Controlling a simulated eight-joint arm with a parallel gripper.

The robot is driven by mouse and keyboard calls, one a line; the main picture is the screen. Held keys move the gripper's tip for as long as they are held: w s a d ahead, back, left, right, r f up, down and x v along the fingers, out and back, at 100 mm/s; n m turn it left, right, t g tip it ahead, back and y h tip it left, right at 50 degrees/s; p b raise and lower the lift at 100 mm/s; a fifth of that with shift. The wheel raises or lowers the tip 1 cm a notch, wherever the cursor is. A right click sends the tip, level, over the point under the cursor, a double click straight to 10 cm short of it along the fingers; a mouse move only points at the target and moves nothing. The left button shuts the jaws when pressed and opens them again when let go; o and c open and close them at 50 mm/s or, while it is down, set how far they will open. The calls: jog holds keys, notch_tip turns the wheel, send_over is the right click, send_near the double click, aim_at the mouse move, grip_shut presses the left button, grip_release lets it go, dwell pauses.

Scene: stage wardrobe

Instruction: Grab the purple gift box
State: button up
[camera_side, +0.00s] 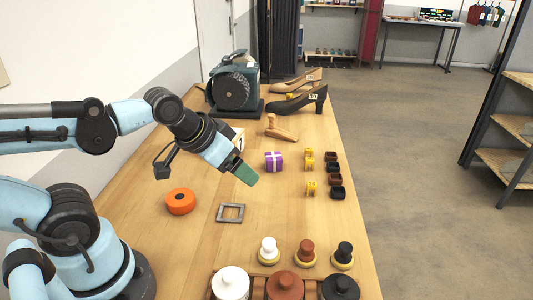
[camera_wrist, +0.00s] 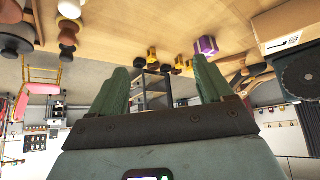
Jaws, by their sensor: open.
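The purple gift box (camera_side: 273,161) with a pale ribbon stands on the wooden table, near its middle, in the side view. It also shows in the wrist view (camera_wrist: 206,45), small and beyond the fingers, near the top. My gripper (camera_side: 245,175) hangs above the table to the left of the box in the side view, apart from it. In the wrist view my gripper (camera_wrist: 160,92) has its two green fingers spread wide, with nothing between them.
An orange round thing (camera_side: 180,202) and a grey square frame (camera_side: 231,213) lie nearer. Small dark boxes (camera_side: 336,180) and yellow pieces (camera_side: 310,188) stand right of the gift box. A wooden tool (camera_side: 279,130), shoes (camera_side: 306,103) and a dark green machine (camera_side: 233,88) are behind.

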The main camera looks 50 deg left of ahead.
jog(key=shift+w, duration=0.1)
jog(key=m+y, duration=1)
jog(key=m, duration=1.2)
send_near(274, 157)
jog(key=shift+v, duration=1.05)
jog(key=shift+w+d+f+m+y, duration=0.1)
jog(key=shift+f+m+y, duration=0.25)
jog(key=shift+m, duration=0.25)
jog(key=shift+d+f+m+y, duration=0.15)
jog(key=shift+f+m+y, duration=0.25)
jog(key=shift+m, duration=0.2)
jog(key=x, duration=1.2)
jog(key=shift+w, duration=0.15)
jog(key=shift+c, duration=0.5)
